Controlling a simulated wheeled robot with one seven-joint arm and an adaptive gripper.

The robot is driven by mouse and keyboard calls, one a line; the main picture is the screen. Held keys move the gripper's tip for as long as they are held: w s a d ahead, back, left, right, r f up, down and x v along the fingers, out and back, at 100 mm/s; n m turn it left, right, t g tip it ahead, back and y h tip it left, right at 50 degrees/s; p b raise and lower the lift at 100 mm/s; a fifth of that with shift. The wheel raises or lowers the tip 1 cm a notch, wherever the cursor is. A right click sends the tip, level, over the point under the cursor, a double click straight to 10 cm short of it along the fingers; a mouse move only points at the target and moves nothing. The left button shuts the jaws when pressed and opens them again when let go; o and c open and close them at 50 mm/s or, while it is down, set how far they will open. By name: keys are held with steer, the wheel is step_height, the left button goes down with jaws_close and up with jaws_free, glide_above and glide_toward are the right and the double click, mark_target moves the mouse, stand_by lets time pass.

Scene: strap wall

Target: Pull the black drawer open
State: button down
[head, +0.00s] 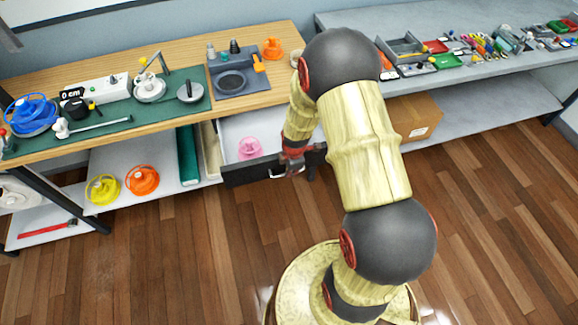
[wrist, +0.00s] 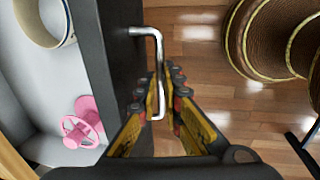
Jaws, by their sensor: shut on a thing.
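The black drawer (head: 240,176) under the wooden workbench stands pulled out, with its white interior showing in the head view. Its dark front panel (wrist: 112,70) runs down the wrist view. A silver bar handle (wrist: 151,34) sticks out from that panel. My gripper (wrist: 163,82) is shut on the handle, its yellow fingers on either side of the bar. In the head view my gripper (head: 292,163) is at the drawer front, and my arm hides the drawer's right part.
A pink valve-like wheel (head: 250,148) lies in the drawer, as does a tape-like ring (wrist: 42,22). Yellow (head: 103,189) and orange (head: 142,180) wheels sit on the lower shelf. A cardboard box (head: 413,117) stands at right. The wooden floor before the drawer looks clear.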

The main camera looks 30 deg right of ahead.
steer(key=shift+s, duration=0.1)
steer(key=c, duration=2)
jaws_free()
steer(key=shift+c, duration=0.2)
steer(key=shift+o, duration=0.6)
steer(key=shift+r, duration=0.1)
step_height(320, 180, up, 12)
steer(key=s, duration=0.2)
steer(key=shift+a+f, duration=0.2)
steer(key=shift+a, duration=0.1)
